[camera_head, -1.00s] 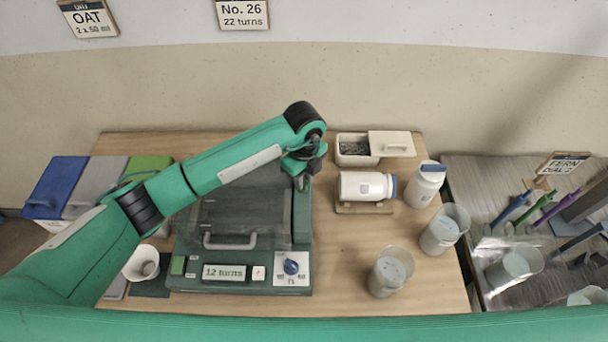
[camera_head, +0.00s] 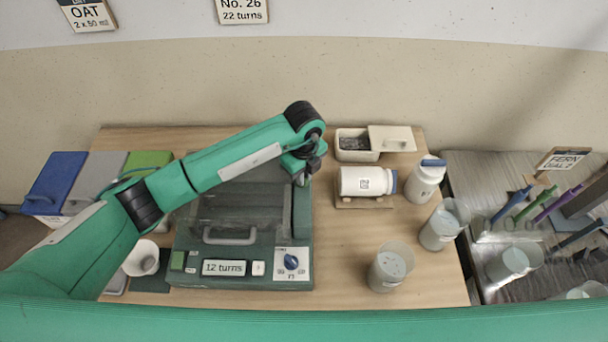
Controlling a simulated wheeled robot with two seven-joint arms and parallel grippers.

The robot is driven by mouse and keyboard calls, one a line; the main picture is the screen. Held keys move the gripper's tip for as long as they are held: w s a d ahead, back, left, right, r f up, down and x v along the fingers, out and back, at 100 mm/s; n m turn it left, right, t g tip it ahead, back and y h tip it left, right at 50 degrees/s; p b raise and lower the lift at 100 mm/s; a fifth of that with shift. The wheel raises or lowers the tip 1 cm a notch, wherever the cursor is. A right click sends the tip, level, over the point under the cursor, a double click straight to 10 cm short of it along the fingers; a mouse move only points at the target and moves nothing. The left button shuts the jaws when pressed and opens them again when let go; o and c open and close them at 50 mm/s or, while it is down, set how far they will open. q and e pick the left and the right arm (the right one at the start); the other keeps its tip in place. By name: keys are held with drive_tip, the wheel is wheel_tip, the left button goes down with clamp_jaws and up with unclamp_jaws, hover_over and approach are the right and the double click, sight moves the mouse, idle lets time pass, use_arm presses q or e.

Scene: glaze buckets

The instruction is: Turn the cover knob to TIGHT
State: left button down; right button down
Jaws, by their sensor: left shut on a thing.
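The green machine (camera_head: 190,283) stands on the wooden table, its clear cover (camera_head: 240,210) down with a grey handle across the front. My left gripper (camera_head: 303,180) reaches over the cover from the left and points down at the back of the machine's right-hand green side. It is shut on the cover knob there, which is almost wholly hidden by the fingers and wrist. Its TIGHT mark cannot be read. My right gripper is out of view.
Right of the machine, a white jar (camera_head: 366,181) lies on a small stand. A lidded jar (camera_head: 426,178), a box of dark bits (camera_head: 356,146) and clear cups (camera_head: 390,268) stand nearby. A white cup (camera_head: 142,258) stands at left.

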use_arm(q)
drive_tip(key=m+b, duration=0.3)
drive_tip(key=b, duration=0.1)
drive_tip(key=m+b, duration=0.3)
drive_tip(key=b, duration=0.1)
drive_tip(key=shift+a+f+m, duration=0.15)
drive_tip(key=shift+m, duration=0.15)
drive_tip(key=shift+m+b, duration=0.8)
drive_tip(key=shift+b, duration=0.15)
drive_tip(key=shift+r, duration=0.2)
drive_tip(key=c, duration=1.7)
unclamp_jaws()
